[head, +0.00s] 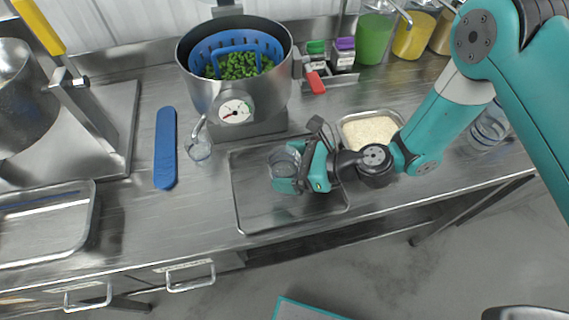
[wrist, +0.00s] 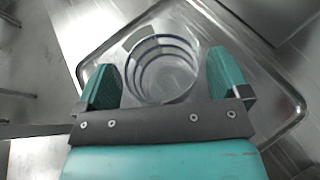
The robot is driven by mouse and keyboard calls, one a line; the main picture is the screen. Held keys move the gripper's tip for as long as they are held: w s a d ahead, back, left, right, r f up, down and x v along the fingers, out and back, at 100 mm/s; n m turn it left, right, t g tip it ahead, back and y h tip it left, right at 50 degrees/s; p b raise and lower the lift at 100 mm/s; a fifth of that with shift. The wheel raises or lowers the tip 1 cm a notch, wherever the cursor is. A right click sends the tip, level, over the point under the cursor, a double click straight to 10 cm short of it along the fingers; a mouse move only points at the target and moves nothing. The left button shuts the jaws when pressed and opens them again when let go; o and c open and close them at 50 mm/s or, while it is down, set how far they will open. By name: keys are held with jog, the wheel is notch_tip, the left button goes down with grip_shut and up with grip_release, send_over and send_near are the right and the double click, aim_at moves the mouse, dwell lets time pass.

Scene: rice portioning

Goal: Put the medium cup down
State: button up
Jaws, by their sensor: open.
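A clear cup (head: 285,162) with a dark rim stands on a metal tray (head: 246,205) in the middle of the counter. My gripper (head: 290,170) is at the cup, with its teal fingers around it. In the wrist view the cup (wrist: 163,68) sits between the two fingers of my gripper (wrist: 164,82), and the fingers are open, with a gap beside the cup. The cup looks upright over the tray (wrist: 265,82). Whether its base fully touches the tray is hard to tell.
A steel pot (head: 207,92) with a blue basket of green peas stands behind the tray. A rice container (head: 345,120) is right of it. Another metal tray (head: 88,215) is far left.

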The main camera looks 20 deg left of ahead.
jog(key=c, duration=1.1)
jog(key=shift+o, duration=0.2)
